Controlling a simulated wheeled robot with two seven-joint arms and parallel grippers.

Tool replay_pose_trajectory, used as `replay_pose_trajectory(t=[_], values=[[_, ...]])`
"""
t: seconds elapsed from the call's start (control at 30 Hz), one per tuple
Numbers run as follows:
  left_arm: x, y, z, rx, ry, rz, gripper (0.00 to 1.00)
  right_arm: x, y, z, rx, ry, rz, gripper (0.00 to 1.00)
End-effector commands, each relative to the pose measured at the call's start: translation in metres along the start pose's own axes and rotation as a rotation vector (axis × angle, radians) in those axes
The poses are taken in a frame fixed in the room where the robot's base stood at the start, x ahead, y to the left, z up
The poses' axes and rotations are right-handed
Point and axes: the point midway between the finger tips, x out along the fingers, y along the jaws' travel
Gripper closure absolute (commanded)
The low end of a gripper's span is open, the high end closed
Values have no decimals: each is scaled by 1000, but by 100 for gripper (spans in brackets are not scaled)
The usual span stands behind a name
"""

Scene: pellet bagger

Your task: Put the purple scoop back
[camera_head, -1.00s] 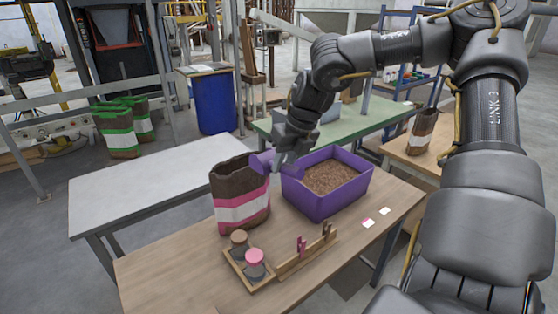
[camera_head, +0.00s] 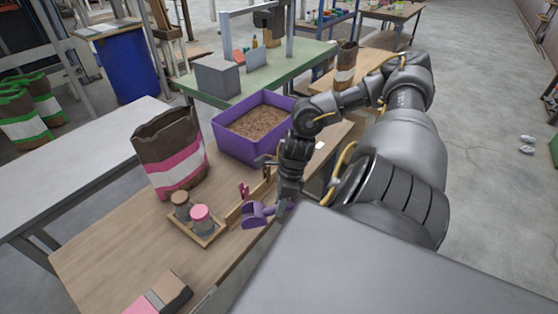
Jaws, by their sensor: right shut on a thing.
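The purple scoop (camera_head: 256,214) is low over the near right edge of the wooden table, just right of the small wooden tray. My right gripper (camera_head: 287,197) is shut on the scoop at its handle end, with the scoop's bowl pointing left. I cannot tell whether the scoop touches the table. The purple bin (camera_head: 229,146) of brown pellets stands behind, at the table's far end. My left gripper is not in view.
An open brown bag with a pink and white band (camera_head: 176,173) stands left of the bin. The wooden tray (camera_head: 209,240) holds two jars, beside a wooden rack (camera_head: 233,213) with clips. A pink, white and brown flat item (camera_head: 150,303) lies in front.

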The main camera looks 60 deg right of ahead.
Motion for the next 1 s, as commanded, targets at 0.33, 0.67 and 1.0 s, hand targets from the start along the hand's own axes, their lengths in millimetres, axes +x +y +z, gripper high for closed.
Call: replay_pose_trajectory(t=[0.33,0.67,1.0], values=[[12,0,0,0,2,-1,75,104,106,89,-468,69,135,100],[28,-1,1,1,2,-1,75,140,214,195,-1144,237,273,100],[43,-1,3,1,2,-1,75,97,242,301,-1577,344,386,100]])
